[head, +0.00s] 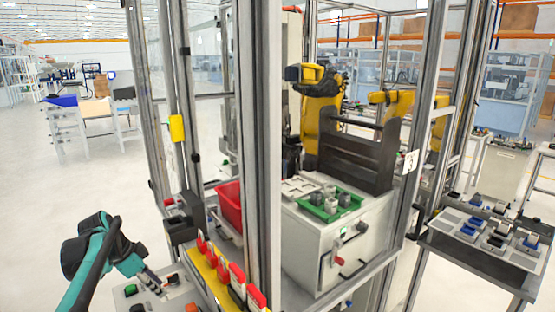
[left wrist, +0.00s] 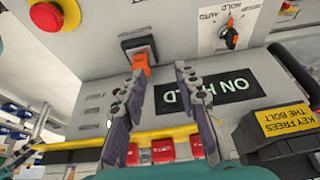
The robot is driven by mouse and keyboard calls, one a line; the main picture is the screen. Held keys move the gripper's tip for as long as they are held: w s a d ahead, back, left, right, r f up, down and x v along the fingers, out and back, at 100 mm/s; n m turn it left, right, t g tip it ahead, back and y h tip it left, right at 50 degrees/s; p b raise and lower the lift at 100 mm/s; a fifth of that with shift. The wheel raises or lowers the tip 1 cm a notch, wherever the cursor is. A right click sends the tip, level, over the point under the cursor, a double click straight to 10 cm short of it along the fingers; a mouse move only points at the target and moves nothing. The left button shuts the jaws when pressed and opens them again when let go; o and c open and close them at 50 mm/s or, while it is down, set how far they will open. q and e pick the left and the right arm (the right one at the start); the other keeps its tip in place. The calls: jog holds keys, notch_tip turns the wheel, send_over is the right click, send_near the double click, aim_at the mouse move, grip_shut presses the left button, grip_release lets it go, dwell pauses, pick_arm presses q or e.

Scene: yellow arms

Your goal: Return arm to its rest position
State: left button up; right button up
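My left arm comes in from the lower left in the head view, teal and black. Its gripper (head: 152,279) is low over a grey control panel (head: 203,304). In the left wrist view the two purple-grey fingers of my left gripper (left wrist: 160,76) stand apart with only panel surface between them. The left fingertip is close to an orange-handled switch (left wrist: 141,62); I cannot tell whether they touch. A black "ON HOLD" display (left wrist: 215,92) is right of the fingers.
A red button (left wrist: 46,17) and a rotary selector (left wrist: 230,36) are on the panel. A yellow strip with red locks (head: 222,272) runs beside it. Metal cell posts (head: 266,150) rise to the right, enclosing yellow arms (head: 318,95). Open floor (head: 60,190) lies left.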

pick_arm(q)
jog(key=s+d+f+n+t+y+b, duration=0.25)
jog(key=s+d+n+b, duration=0.3)
jog(key=s+d, duration=0.7)
jog(key=s+d+f+n+t+y+b, duration=0.1)
jog(key=s+d+f+n, duration=0.3)
jog(key=s+f, duration=0.5)
jog(key=s+n+t+b, duration=0.1)
jog(key=s, duration=0.2)
jog(key=shift+s+f, duration=0.25)
jog(key=shift+f, duration=0.15)
pick_arm(e)
notch_tip(320, 180, down, 8)
jog(key=shift+r, duration=0.15)
